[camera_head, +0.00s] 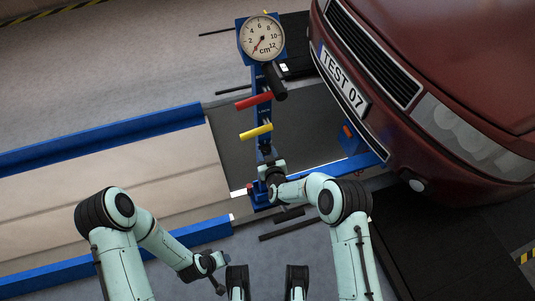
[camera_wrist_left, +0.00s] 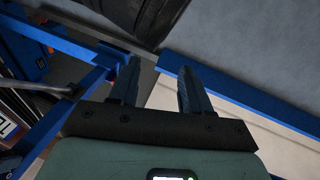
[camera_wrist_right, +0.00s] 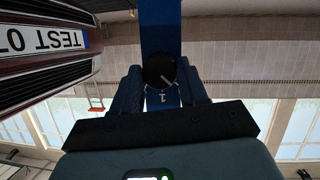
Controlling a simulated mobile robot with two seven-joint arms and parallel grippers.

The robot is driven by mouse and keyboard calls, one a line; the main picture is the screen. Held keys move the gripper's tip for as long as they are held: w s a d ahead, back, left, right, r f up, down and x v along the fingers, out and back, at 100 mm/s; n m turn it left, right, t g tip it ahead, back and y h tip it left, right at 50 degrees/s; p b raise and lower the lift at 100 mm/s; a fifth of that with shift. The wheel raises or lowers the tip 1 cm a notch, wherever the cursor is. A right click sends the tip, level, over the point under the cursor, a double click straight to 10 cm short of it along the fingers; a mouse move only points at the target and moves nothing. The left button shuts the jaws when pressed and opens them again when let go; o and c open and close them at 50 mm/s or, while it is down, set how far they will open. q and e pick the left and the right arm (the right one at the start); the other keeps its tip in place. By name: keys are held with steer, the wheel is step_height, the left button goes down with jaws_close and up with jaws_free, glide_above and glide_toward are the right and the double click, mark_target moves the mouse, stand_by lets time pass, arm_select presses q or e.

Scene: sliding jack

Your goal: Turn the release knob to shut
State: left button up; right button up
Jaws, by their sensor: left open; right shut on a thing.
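The release knob (camera_wrist_right: 156,68) is a dark round knob with a pale pointer line, on the blue jack post (camera_wrist_right: 161,20) in the right wrist view. My right gripper (camera_wrist_right: 158,78) is shut on it, with one finger on each side. In the head view my right gripper (camera_head: 266,174) is at the lower part of the post, and the knob is hidden there. A small white mark shows just below the knob in the right wrist view. My left gripper (camera_head: 216,273) is open and empty, well away at lower left; its spread fingers show in the left wrist view (camera_wrist_left: 158,82).
A round cm gauge (camera_head: 262,38) tops the post. A red lever (camera_head: 253,101) and a yellow lever (camera_head: 256,131) stick out leftward above my right gripper. The red car (camera_head: 440,60) is close on the right. A blue-edged ramp (camera_head: 100,136) extends left.

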steer(key=o, duration=1.1)
steer(key=shift+c, duration=0.2)
arm_select(q)
steer(key=s+d+r+g+p, duration=0.1)
steer(key=s+d+r+p, duration=0.1)
steer(key=s+r+p, duration=0.1)
steer(key=shift+s+d+r+g+h, duration=0.35)
steer(key=shift+s+r+h, duration=0.1)
steer(key=shift+s, duration=0.7)
arm_select(e)
steer(key=v, duration=1.3)
steer(key=shift+s, duration=0.2)
steer(key=shift+r, duration=0.1)
